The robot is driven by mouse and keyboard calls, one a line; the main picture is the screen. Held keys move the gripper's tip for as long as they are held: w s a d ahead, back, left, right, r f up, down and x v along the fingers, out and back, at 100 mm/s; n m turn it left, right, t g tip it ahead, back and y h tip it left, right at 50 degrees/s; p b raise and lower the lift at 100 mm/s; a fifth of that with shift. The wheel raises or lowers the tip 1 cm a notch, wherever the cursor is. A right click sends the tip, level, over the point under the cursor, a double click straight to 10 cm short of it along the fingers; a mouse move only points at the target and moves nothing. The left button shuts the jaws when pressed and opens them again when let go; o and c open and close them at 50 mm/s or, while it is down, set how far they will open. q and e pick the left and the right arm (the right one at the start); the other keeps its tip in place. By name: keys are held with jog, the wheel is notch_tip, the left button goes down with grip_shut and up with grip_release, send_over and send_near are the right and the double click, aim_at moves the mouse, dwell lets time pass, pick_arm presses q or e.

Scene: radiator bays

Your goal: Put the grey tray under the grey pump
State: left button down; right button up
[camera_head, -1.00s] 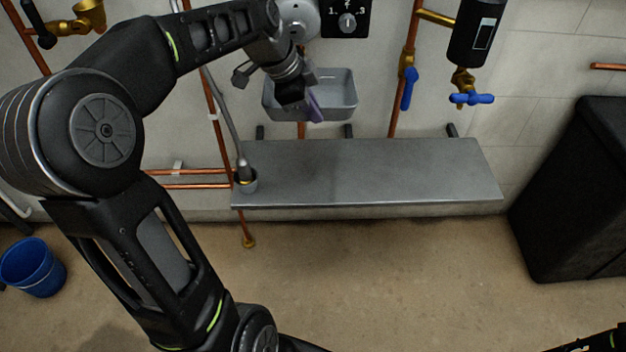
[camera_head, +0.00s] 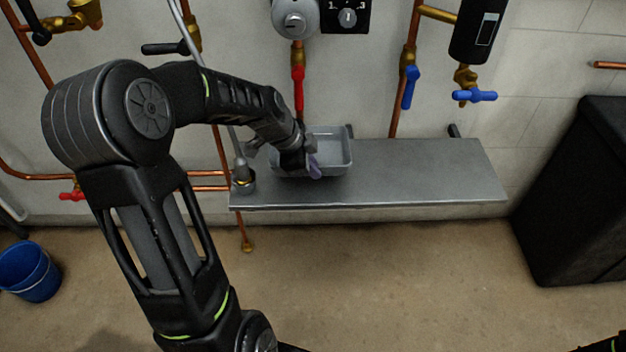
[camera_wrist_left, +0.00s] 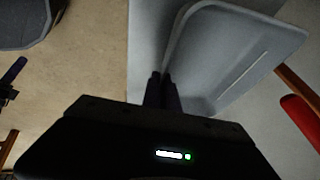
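The grey tray (camera_head: 335,152) is a shallow open tray at the left part of the shelf, below the grey pump (camera_head: 296,18) on the wall. My left gripper (camera_head: 312,168) is shut on the tray's near rim. In the left wrist view the gripper's fingers (camera_wrist_left: 162,92) are close together at the rim of the tray (camera_wrist_left: 240,50). The tray looks level and at or just above the shelf; I cannot tell whether it touches. Part of my right arm shows at the bottom right corner, too little to tell its gripper's state.
The metal shelf (camera_head: 420,175) is bare to the right of the tray. A small cup with a grey hose (camera_head: 243,180) stands at its left end. A red-handled pipe (camera_head: 298,88) runs down behind the tray. A black cabinet (camera_head: 580,190) stands right; a blue bucket (camera_head: 30,272) stands on the floor left.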

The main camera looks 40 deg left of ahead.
pick_arm(q)
jog(key=shift+f+b, duration=0.4)
jog(key=shift+f, duration=1.65)
jog(key=shift+f, duration=0.15)
jog(key=c, duration=1.6)
grip_release()
jog(key=shift+c, duration=0.2)
jog(key=shift+r, duration=0.3)
jog(key=p+v, duration=0.1)
jog(key=v, duration=1)
jog(key=shift+s+r, duration=0.2)
jog(key=shift+r, duration=0.1)
jog(key=shift+a, duration=0.1)
